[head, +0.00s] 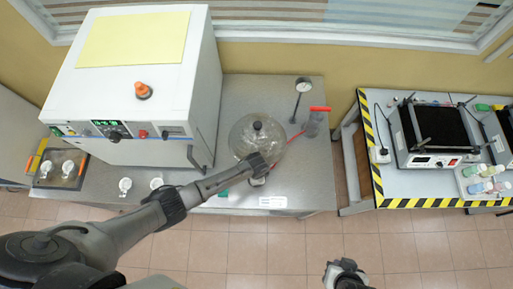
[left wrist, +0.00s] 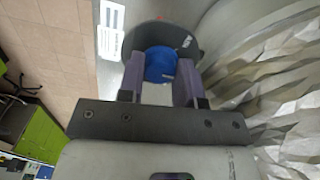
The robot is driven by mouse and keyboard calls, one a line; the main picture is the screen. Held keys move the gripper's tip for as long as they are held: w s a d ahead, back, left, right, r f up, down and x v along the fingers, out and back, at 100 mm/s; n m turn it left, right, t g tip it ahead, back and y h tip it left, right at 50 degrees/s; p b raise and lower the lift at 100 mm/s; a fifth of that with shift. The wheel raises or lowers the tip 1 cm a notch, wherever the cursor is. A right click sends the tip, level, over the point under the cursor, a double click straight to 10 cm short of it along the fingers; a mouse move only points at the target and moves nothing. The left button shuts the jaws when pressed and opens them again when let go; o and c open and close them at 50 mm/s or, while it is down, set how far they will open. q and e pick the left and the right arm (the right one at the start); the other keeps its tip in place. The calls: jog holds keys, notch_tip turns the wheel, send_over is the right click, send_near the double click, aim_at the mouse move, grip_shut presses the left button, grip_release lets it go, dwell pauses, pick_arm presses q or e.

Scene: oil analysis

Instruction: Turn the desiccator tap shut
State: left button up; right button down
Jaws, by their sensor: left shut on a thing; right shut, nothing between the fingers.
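The glass desiccator (head: 250,128) with a dark lid knob stands on the grey bench, right of the white oven. My left gripper (head: 258,168) reaches its front side and covers that part in the head view. In the left wrist view my left gripper (left wrist: 160,80) is shut on the blue tap knob (left wrist: 160,65), which sits between the two fingers in front of a dark round part. The tap's turn position cannot be told. My right gripper (head: 345,272) is shut and empty, low over the floor at the bottom of the head view.
A white oven (head: 150,80) with an orange-topped item stands left of the desiccator. Small white dishes (head: 125,184) lie at the bench front. A striped table (head: 400,200) with equipment is farther right, across a gap.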

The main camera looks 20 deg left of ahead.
pick_arm(q)
jog(key=o, duration=0.6)
jog(key=shift+o, duration=0.2)
jog(key=shift+r, duration=0.15)
notch_tip(320, 180, up, 14)
jog(key=shift+f+b, duration=0.2)
jog(key=shift+b, duration=0.2)
dwell(0.5)
